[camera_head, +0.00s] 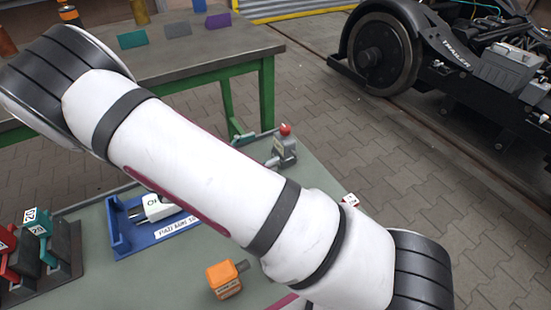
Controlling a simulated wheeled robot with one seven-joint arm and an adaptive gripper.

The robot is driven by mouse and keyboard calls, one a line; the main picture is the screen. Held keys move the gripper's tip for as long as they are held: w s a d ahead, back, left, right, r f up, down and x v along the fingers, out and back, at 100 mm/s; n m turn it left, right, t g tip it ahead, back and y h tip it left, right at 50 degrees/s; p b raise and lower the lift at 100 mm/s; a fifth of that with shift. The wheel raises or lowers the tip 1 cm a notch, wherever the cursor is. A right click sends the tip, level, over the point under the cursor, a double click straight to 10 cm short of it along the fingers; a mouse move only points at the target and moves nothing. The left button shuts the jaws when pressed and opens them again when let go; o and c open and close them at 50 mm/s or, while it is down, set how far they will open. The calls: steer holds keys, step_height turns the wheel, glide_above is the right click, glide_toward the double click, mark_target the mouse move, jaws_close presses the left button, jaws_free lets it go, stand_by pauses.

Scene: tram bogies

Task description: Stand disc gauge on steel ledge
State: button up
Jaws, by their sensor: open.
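I see no part that I can make out as the disc gauge. I cannot tell which surface is the steel ledge. The bogie (470,75), dark with a large steel wheel (382,52), stands on the floor at the upper right. My white arm crosses the picture from the upper left to the lower right and hides part of the near bench. My gripper is outside the view.
The near green-topped bench (300,185) bears a blue tray (125,237), an orange block (224,281), a rack (68,250) with red and teal pieces and a grey device with a red knob (285,130). A green-legged table (190,55) stands behind. Paved floor (400,165) lies clear.

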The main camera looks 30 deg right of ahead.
mark_target(286, 134)
step_height(286, 134, down, 3)
steer(key=w+a+n+t, duration=0.2)
steer(key=shift+h, duration=0.4)
steer(key=w+d+b, duration=0.1)
steer(key=d, duration=0.3)
steer(key=w+d+b, duration=0.1)
steer(key=d, duration=0.3)
steer(key=w+d+b, duration=0.1)
steer(key=d, duration=0.3)
steer(key=shift+w+d+f+b, duration=0.2)
steer(key=shift+d+f+b, duration=0.1)
steer(key=shift+f+b, duration=0.1)
steer(key=shift+w+d+r, duration=0.1)
steer(key=shift+d, duration=0.35)
jaws_close()
